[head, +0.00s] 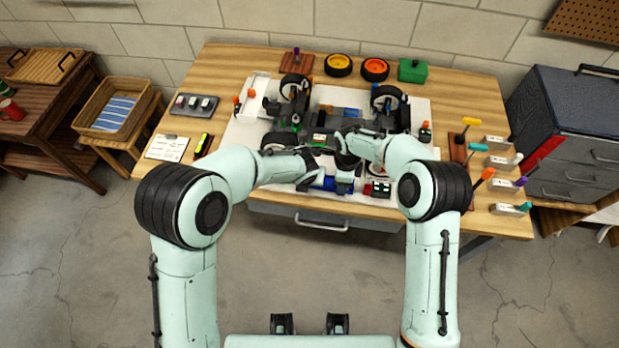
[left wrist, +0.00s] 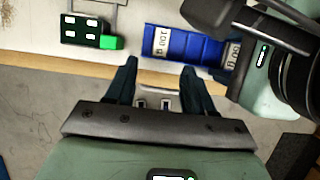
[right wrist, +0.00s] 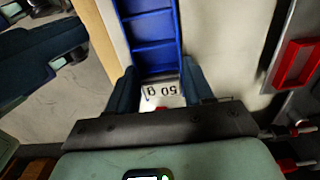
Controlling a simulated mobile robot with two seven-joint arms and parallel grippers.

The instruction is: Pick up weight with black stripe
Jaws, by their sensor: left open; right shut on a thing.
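A blue weight tray (head: 322,183) lies near the table's front edge; labels 100 g and 50 g show on it in the left wrist view (left wrist: 187,45). In the right wrist view my right gripper (right wrist: 160,78) is shut at the tray's 50 g end, its fingers either side of a small silvery piece (right wrist: 172,101) with a red spot. I cannot make out a black stripe, and the fingers hide much of the piece. My left gripper (left wrist: 159,68) is open and empty in front of the tray.
The partly built car (head: 320,125) stands behind the tray on a white mat. A black box with a green part (left wrist: 85,32) lies beside the tray. Several coloured screwdrivers and labelled blocks (head: 500,161) line the table's right side. Wheels (head: 339,65) lie at the back.

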